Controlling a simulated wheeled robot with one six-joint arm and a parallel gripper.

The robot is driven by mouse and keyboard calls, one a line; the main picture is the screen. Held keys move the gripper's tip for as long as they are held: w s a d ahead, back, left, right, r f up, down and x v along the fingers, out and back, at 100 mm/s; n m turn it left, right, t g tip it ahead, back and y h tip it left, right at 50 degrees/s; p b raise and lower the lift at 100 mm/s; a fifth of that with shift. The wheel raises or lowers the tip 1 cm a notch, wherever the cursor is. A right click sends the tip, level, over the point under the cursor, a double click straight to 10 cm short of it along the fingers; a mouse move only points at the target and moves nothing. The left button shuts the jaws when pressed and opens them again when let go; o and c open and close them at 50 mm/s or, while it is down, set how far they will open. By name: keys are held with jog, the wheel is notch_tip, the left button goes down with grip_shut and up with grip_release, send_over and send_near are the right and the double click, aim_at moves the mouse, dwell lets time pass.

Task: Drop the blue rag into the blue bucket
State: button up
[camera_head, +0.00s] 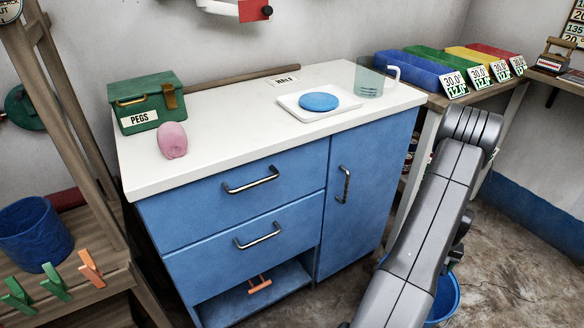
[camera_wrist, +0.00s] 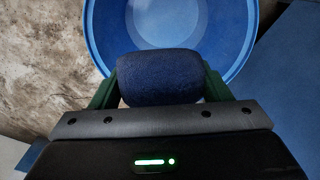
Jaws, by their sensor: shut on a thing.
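The blue rag (camera_wrist: 160,72), a dark blue rolled shape, sits between the two green fingers of my gripper (camera_wrist: 161,80) in the wrist view. My gripper is shut on it. The blue bucket (camera_wrist: 240,62) lies beyond and below the rag, with its round opening facing the camera. The rag overlaps the near part of the bucket's opening in this view; the exact height between them is hard to tell. In the head view the bucket (camera_head: 446,298) stands on the floor at the lower right, mostly hidden behind my arm. My gripper and the rag are hidden there.
A blue cabinet (camera_head: 240,225) with a white top stands left of my arm. On it are a green PEGS box (camera_head: 146,103), a pink lump (camera_head: 172,140) and a white tray (camera_head: 345,110). Another blue container (camera_head: 35,236) sits on wooden shelving at left. Coloured bins (camera_head: 405,72) line the back right.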

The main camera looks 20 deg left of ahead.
jog(key=shift+f+b, duration=1.35)
jog(key=shift+f, duration=1.6)
jog(key=o, duration=1.2)
jog(key=shift+r, duration=0.1)
notch_tip(320, 180, up, 14)
jog(key=p, duration=0.4)
jog(key=shift+f, duration=0.2)
notch_tip(320, 180, down, 11)
jog(key=shift+r+b, duration=0.1)
jog(key=shift+b, duration=1.15)
jog(key=shift+r, duration=0.45)
